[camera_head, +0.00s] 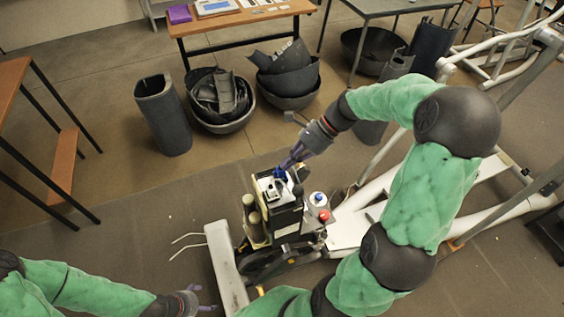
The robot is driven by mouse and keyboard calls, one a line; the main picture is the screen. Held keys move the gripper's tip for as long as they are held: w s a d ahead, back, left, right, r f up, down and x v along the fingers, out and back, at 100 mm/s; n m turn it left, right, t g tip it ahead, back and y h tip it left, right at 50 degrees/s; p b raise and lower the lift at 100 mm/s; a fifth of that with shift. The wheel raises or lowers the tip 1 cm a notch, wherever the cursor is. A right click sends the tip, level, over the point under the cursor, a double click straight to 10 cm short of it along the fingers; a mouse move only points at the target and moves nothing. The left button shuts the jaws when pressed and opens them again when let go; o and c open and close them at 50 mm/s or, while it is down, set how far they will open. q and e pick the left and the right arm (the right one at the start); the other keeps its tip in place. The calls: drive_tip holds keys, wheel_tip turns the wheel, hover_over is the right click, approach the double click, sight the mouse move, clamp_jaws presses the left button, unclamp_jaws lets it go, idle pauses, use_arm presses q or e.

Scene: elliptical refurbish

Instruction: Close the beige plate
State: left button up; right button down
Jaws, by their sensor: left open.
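A beige plate (249,228) shows as a narrow upright strip on the left side of the black machine unit (288,218). Two dull cylinders stand beside it, and I cannot tell how far open it is. My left gripper (204,300) is open and empty at the bottom edge, lower left of the machine and apart from it. My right gripper (289,164) reaches down to the top of the machine, close to a small blue part (280,173). Its fingers are small and partly merged with that part, so its grip is unclear.
A white frame bar (226,268) and thin bent rods (187,241) lie left of the unit. Bottles with blue and red caps (321,206) stand at its right. Black bins (222,118) and a wooden table (240,20) are behind.

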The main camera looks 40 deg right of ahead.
sight(259, 196)
drive_tip(key=b+x, duration=0.2)
drive_tip(key=x, duration=0.6)
drive_tip(key=shift+f+b, duration=0.15)
drive_tip(key=shift+b, duration=0.15)
